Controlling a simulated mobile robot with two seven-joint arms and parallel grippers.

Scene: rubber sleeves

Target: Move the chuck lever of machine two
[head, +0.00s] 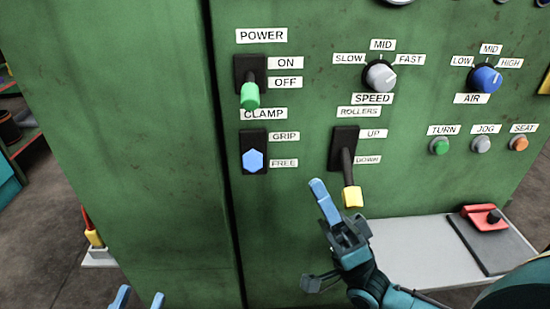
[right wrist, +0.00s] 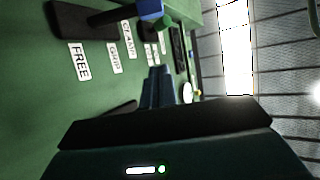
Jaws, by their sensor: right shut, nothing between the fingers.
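The lever with GRIP and FREE marks is labelled CLAMP; I see no label reading chuck. Its blue knob (head: 252,160) sticks out toward the head camera, level with the FREE label, in front of a black plate (head: 249,138). The knob also shows at the top of the right wrist view (right wrist: 150,10). My right gripper (head: 318,187) is shut and empty, below and to the right of this lever and apart from it, just left of the yellow rollers knob. My left gripper (head: 139,299) shows only two blue fingertips, spread apart, at the bottom left.
The green-knobbed power lever (head: 250,95) is above, pointing down. The yellow-knobbed rollers lever (head: 352,196) is down, close to my right gripper. Dials and push buttons are at right. A grey shelf (head: 400,240) with a red item (head: 485,217) juts out below.

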